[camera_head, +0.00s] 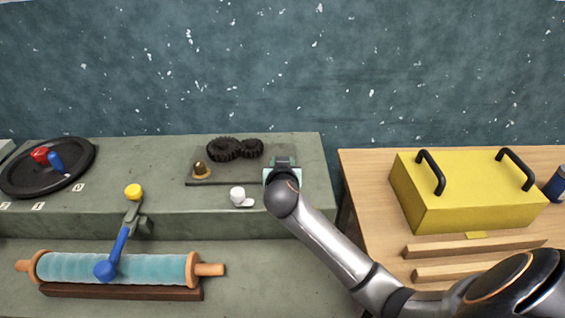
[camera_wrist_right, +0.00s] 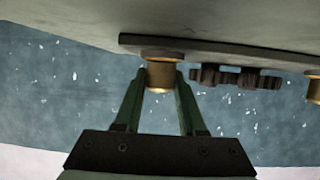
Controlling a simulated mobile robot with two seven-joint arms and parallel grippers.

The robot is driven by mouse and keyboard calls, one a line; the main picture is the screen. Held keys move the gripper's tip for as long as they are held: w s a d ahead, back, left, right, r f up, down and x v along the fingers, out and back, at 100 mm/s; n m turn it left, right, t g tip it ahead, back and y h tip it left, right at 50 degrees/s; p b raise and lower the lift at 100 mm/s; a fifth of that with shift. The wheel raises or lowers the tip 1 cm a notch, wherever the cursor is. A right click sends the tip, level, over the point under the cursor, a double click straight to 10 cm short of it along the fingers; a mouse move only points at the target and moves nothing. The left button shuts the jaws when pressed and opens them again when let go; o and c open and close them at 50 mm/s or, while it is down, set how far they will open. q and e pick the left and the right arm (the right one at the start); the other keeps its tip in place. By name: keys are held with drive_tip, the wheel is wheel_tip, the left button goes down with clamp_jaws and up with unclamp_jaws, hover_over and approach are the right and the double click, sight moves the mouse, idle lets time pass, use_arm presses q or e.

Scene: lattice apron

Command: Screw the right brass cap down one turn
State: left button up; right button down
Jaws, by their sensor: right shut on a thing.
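The right brass cap (camera_wrist_right: 160,75) sits at the end of a dark plate on the counter. It shows in the wrist view between my right gripper's fingertips (camera_wrist_right: 161,80), which are closed on its sides. In the head view my right gripper (camera_head: 283,164) is over the right end of the plate, and the wrist hides the cap. The left brass cap (camera_head: 201,168) stands at the plate's left end, apart from the gripper; it also shows at the edge of the wrist view (camera_wrist_right: 314,90). My left gripper is in neither view.
Dark gears (camera_head: 235,148) lie between the caps. A small white object (camera_head: 237,194) sits in front of the plate. A blue lever (camera_head: 118,247) and a teal roller (camera_head: 150,268) are at front left. A yellow box (camera_head: 450,205) stands on the wooden table (camera_head: 365,165) at right.

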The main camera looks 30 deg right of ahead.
drive_tip(key=shift+f+m+g+h+b, duration=0.1)
drive_tip(key=shift+m+g+h+b, duration=0.2)
drive_tip(key=shift+m+g+h, duration=0.4)
drive_tip(key=shift+m+h, duration=0.3)
drive_tip(key=shift+c, duration=2.4)
unclamp_jaws()
